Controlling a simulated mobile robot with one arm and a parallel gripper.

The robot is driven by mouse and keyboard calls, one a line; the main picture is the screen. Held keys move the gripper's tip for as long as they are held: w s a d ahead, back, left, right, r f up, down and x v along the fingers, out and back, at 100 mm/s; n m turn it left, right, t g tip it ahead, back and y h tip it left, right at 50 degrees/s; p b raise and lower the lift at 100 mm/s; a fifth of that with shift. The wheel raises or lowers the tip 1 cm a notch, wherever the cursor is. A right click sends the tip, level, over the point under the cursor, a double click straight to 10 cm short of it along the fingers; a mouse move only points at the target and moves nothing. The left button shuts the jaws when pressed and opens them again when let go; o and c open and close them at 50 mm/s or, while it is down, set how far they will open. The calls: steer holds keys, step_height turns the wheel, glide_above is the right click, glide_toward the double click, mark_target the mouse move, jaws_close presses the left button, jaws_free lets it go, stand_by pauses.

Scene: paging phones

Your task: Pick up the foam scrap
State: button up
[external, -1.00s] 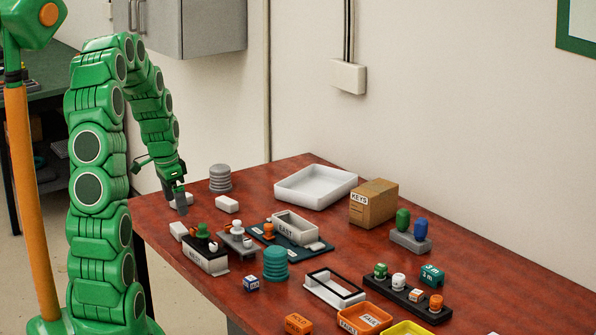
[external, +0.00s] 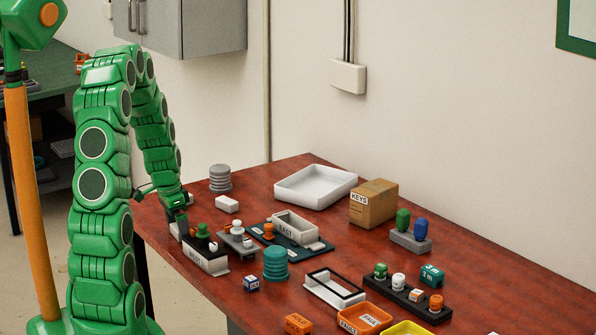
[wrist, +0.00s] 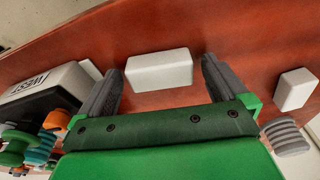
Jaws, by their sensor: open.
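Several plain white blocks look like foam scraps; none is labelled. One white block (wrist: 160,70) lies on the table between my fingertips in the wrist view, with a gap on each side. In the external view my arm hides most of it. My gripper (wrist: 162,75) is open and low over the table's left end; it also shows in the external view (external: 181,222). A second white block (external: 228,204) lies to its right, also in the wrist view (wrist: 296,90).
The WEST bin (external: 205,262) stands close in front of my gripper. A grey ribbed stack (external: 220,178) is behind it. The EAST bin (external: 295,226), a teal stack (external: 276,263) and a white tray (external: 316,186) lie farther right. The table edge is close by.

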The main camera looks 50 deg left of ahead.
steer(key=c, duration=1)
steer(key=shift+c, duration=0.2)
steer(key=shift+r, duration=0.1)
steer(key=shift+r, duration=0.25)
step_height(320, 180, up, 3)
steer(key=shift+s+d+r, duration=0.1)
steer(key=s+d+r, duration=0.9)
steer(key=s, duration=0.1)
